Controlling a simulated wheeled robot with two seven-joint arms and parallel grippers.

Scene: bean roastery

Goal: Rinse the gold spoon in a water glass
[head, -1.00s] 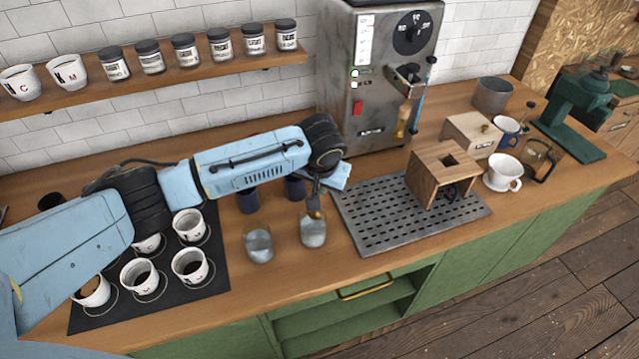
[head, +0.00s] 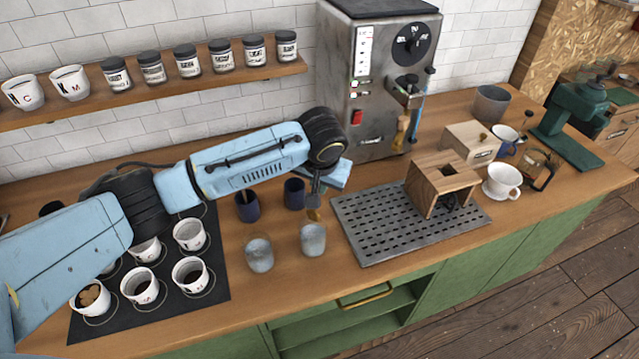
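My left gripper (head: 315,192) points down over the counter. It is shut on the gold spoon (head: 313,214), which hangs below it with its lower end at the rim of the right-hand water glass (head: 313,240). I cannot tell whether the spoon's tip is just above or just inside that rim. A second, similar glass (head: 260,255) stands to its left, apart from the spoon. Both glasses are upright and look cloudy grey. My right gripper is not in view.
Two dark blue cups (head: 247,207) (head: 294,194) stand behind the glasses. Several white cups sit on a black mat (head: 215,285) at left. A perforated metal tray (head: 375,238) with a wooden stand (head: 440,188) lies at right. The counter in front of the glasses is clear.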

